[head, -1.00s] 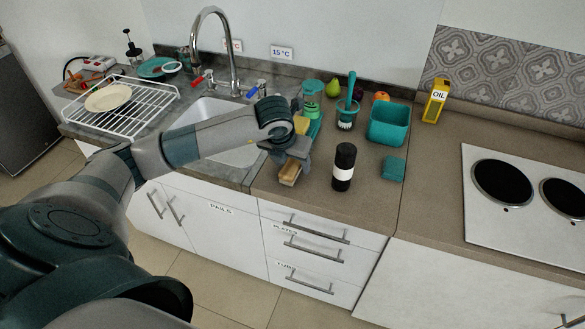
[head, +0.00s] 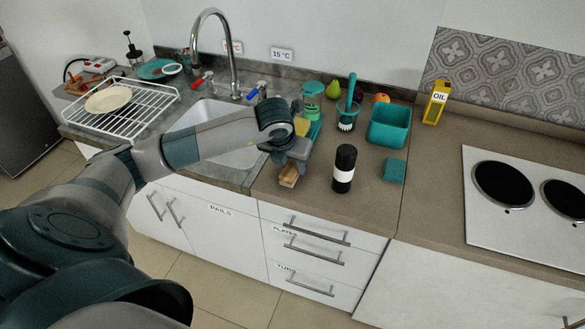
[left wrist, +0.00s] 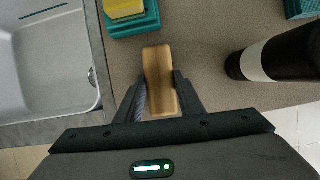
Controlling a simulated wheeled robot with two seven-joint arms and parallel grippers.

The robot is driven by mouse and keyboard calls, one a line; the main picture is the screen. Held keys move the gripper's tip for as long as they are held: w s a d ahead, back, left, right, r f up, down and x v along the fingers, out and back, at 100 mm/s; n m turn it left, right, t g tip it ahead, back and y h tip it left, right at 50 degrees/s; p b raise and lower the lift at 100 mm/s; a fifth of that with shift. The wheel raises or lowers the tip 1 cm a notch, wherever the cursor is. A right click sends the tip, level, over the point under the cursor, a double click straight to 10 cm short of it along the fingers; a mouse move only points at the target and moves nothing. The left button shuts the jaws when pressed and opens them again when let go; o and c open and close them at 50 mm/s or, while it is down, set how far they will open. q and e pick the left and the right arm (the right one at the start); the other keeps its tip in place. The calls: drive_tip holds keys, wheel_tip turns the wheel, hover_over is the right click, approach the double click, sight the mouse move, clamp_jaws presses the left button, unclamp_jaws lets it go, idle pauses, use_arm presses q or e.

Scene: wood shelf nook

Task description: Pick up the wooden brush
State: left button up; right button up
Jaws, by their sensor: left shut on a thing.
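The wooden brush (left wrist: 157,80) is a light brown block with rounded ends. In the left wrist view it lies between the fingers of my left gripper (left wrist: 159,96), which is shut on its sides. In the head view the brush (head: 288,175) shows below my left gripper (head: 291,158), over the counter near its front edge. The gripper hides its far part there. I cannot tell whether the brush touches the counter. My right gripper is not in view.
A black and white bottle (head: 344,168) stands right of the brush. A yellow sponge on a teal holder (left wrist: 126,12) is just behind it. The sink (head: 236,155) lies to the left. A teal tub (head: 389,126) and teal sponge (head: 395,170) are further right.

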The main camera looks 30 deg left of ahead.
sight(292, 166)
use_arm(q)
drive_tip(key=shift+r, duration=0.1)
drive_tip(key=shift+r+p, duration=0.25)
drive_tip(key=shift+p, duration=0.25)
wheel_tip(292, 166, up, 8)
drive_tip(key=b, duration=0.3)
drive_tip(key=shift+w+r, duration=0.1)
drive_tip(key=shift+r, duration=0.85)
